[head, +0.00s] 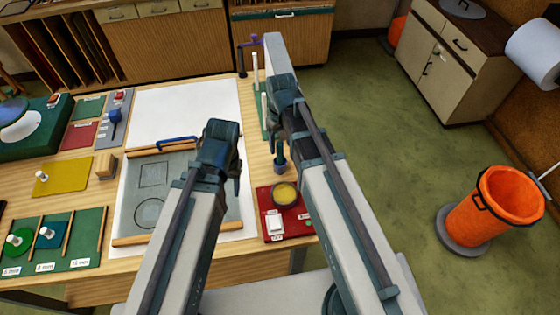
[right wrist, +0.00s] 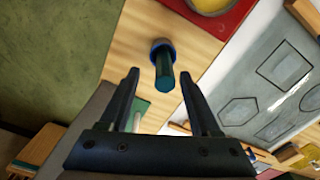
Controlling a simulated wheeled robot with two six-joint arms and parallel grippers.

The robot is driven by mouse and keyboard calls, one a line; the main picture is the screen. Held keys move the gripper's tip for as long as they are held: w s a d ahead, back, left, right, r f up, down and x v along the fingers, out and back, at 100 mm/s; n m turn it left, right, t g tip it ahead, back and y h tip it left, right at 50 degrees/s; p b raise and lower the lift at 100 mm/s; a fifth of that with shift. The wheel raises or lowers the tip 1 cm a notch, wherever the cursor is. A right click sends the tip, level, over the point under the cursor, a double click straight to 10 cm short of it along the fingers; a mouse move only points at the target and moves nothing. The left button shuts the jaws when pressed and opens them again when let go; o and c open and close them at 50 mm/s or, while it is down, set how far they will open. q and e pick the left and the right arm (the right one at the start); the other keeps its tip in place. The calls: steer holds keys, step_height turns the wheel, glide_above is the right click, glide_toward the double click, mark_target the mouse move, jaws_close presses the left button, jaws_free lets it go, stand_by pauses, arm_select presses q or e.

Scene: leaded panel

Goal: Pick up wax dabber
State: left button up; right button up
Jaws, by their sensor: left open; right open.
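The wax dabber seems to be the dark teal handle (right wrist: 165,82) with a blue collar in the right wrist view. It points up towards the camera. In the head view it shows beside the right arm (head: 281,161), partly hidden. My right gripper (right wrist: 160,92) is open, its fingers on either side of the handle's end in the picture; contact is not visible. In the head view the right gripper (head: 281,85) is above the table's right edge. My left gripper (head: 222,140) is open above the leaded panel (head: 167,170), hiding part of it.
A yellow wax pot (head: 285,194) stands on a red mat (head: 271,221) near the table's right edge. White sticks (head: 255,70) stand upright beside the right gripper. A blue-handled tool (head: 178,140) lies by the panel. An orange bin (head: 490,205) stands on the floor at right.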

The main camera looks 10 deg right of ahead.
mark_target(280, 154)
arm_select(q)
steer(key=shift+f, duration=0.1)
step_height(280, 154, down, 5)
steer(key=b, duration=0.5)
steer(key=shift+f, duration=0.15)
arm_select(e)
steer(key=f, duration=0.5)
steer(key=shift+s+a+f, duration=0.2)
steer(key=shift+f, duration=0.05)
steer(key=shift+r, duration=0.1)
jaws_close()
